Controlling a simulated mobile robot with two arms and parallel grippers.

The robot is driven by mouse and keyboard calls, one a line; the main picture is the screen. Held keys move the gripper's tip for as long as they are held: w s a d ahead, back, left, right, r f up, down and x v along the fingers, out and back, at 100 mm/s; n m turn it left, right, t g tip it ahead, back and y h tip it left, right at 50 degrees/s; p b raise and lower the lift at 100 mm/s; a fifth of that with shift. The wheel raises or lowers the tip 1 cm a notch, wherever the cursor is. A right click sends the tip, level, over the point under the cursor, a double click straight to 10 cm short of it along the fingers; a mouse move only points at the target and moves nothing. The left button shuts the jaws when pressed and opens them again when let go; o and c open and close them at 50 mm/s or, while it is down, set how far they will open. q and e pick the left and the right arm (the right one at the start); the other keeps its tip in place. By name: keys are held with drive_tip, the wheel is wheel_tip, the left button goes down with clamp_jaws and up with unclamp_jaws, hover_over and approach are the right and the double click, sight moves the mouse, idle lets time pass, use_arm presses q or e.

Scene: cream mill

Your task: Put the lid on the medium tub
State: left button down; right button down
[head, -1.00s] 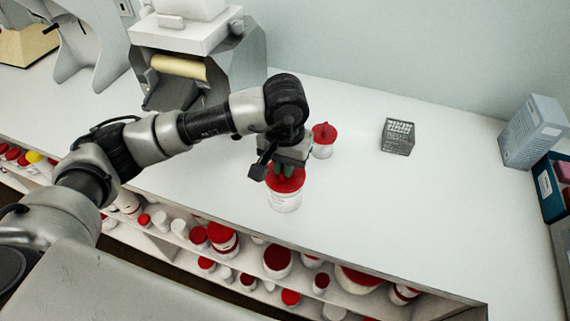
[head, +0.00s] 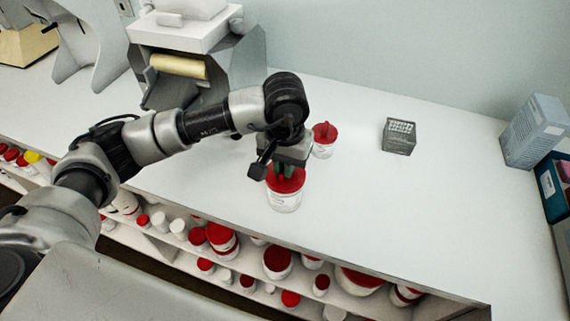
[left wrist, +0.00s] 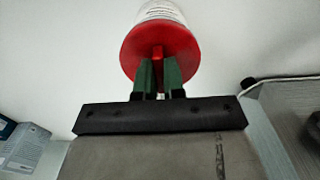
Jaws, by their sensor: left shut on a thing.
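The medium tub (head: 285,202) is white with a printed label and stands upright near the counter's front edge. Its red lid (head: 290,182) lies over the tub's mouth; whether it is fully seated I cannot tell. My left gripper (head: 285,170) is above the lid, with green fingertips shut on the lid's knob. In the left wrist view the gripper (left wrist: 158,75) pinches the red knob, the lid (left wrist: 180,45) looks centred, and the tub's white wall (left wrist: 160,10) shows behind it. My right gripper is not in view.
A smaller white tub with a red lid (head: 323,140) stands just behind. A grey rack box (head: 398,136) is further right, and a pale carton (head: 533,132) is at the far right. A roller machine (head: 185,75) stands back left. The counter's right half is mostly clear.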

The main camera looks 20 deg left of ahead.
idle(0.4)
use_arm(q)
drive_tip(key=c, duration=1.1)
unclamp_jaws()
drive_tip(key=shift+c, duration=0.2)
drive_tip(key=shift+o, duration=0.4)
drive_tip(key=o, duration=0.4)
drive_tip(key=shift+r, duration=0.1)
drive_tip(key=shift+r+p, duration=0.55)
drive_tip(key=shift+r, duration=1.6)
